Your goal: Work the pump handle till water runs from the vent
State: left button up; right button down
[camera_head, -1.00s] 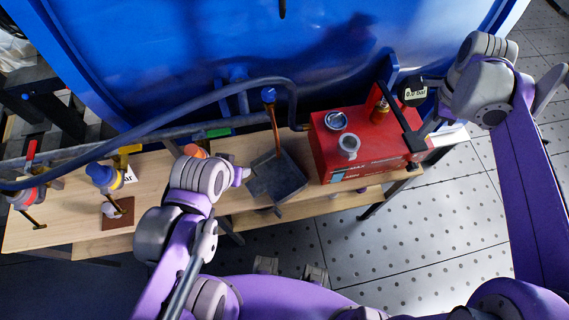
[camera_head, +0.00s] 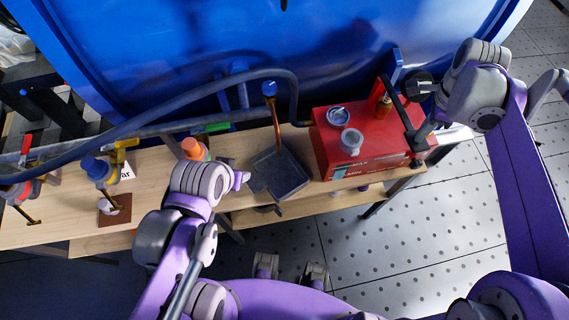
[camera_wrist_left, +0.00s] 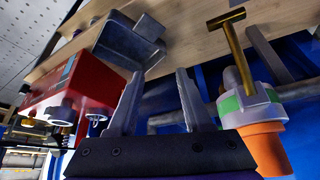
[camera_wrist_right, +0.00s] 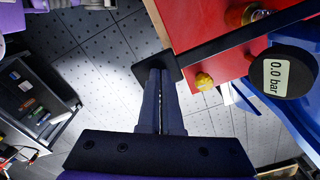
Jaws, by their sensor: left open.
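The red pump box (camera_head: 365,150) stands on the right end of the bench. Its black handle (camera_head: 396,108) slants across the box's right side down to a dark block. My right gripper (camera_head: 424,132) is at that end; in the right wrist view its fingers (camera_wrist_right: 159,75) are close together against the handle's end block and seem shut on it. The round gauge (camera_wrist_right: 283,72) reads 0.0 bar. A copper pipe with a blue top (camera_head: 270,92), perhaps the vent, rises by a grey tray (camera_head: 290,188); I see no water. My left gripper (camera_wrist_left: 158,75) is open and empty near the tray.
A blue tank wall (camera_head: 200,50) stands behind the bench, with a thick hose (camera_head: 180,108) along it. Orange-topped (camera_head: 194,148) and blue-topped (camera_head: 96,168) fittings stand on the bench (camera_head: 60,215) to the left. A dark cart (camera_wrist_right: 35,105) shows in the right wrist view.

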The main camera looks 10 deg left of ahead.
jog(key=f, duration=0.1)
jog(key=f+b, duration=0.2)
jog(key=f, duration=0.1)
jog(key=shift+w+a+f, duration=0.1)
jog(key=shift+w+a, duration=0.05)
jog(key=shift+w, duration=0.1)
jog(key=r+p, duration=0.1)
jog(key=r, duration=0.1)
jog(key=r+p, duration=0.2)
jog(key=r, duration=0.1)
jog(key=r+p, duration=0.1)
jog(key=r, duration=0.2)
jog(key=shift+s+d+p, duration=0.2)
jog(key=shift+s+p, duration=0.15)
jog(key=shift+p, duration=0.05)
pick_arm(q)
jog(key=r, duration=0.1)
jog(key=w+r, duration=0.1)
jog(key=r, duration=0.1)
jog(key=shift+w+r, duration=0.1)
jog(key=shift+w, duration=0.05)
pick_arm(e)
jog(key=shift+s, duration=0.1)
